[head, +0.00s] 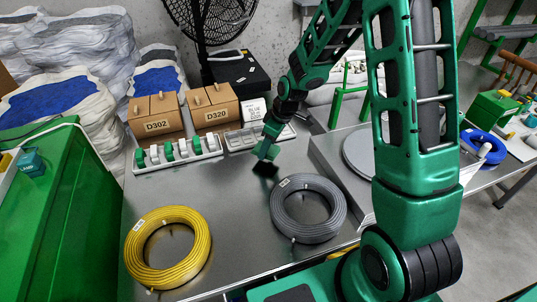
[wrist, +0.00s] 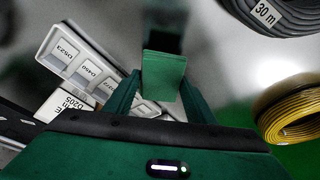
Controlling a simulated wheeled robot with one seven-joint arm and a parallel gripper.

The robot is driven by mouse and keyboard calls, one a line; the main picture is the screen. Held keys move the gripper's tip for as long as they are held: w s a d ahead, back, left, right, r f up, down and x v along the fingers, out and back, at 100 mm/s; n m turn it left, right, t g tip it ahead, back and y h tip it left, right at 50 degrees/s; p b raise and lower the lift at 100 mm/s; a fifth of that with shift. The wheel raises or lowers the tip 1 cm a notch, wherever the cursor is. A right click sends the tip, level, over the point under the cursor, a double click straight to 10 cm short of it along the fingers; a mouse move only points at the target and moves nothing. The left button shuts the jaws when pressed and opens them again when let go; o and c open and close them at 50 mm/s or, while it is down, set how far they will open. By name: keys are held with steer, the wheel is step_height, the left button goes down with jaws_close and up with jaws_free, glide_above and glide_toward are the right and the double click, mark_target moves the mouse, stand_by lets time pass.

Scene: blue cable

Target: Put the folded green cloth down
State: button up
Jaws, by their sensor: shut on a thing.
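The folded green cloth (wrist: 163,75) is a small flat rectangle between the two fingers of my gripper (wrist: 155,98) in the wrist view. My gripper is shut on it. In the head view my gripper (head: 269,140) points down over the metal table, left of the grey cable coil and in front of the labelled tray. The cloth (head: 265,152) is at its tip there, with a dark patch just below. I cannot tell whether the cloth touches the table.
A grey cable coil (head: 308,209) and a yellow coil (head: 166,247) lie on the metal table (head: 232,225). A rack with green and white pieces (head: 178,153) and cardboard boxes (head: 157,117) stand behind. A blue coil (head: 484,148) lies far right. Bare table lies between the yellow and grey coils.

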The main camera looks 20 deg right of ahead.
mark_target(268, 154)
step_height(268, 154, down, 4)
steer(key=shift+f, duration=0.1)
steer(key=shift+s+f, duration=0.1)
steer(key=shift+f, duration=0.1)
stand_by(0.4)
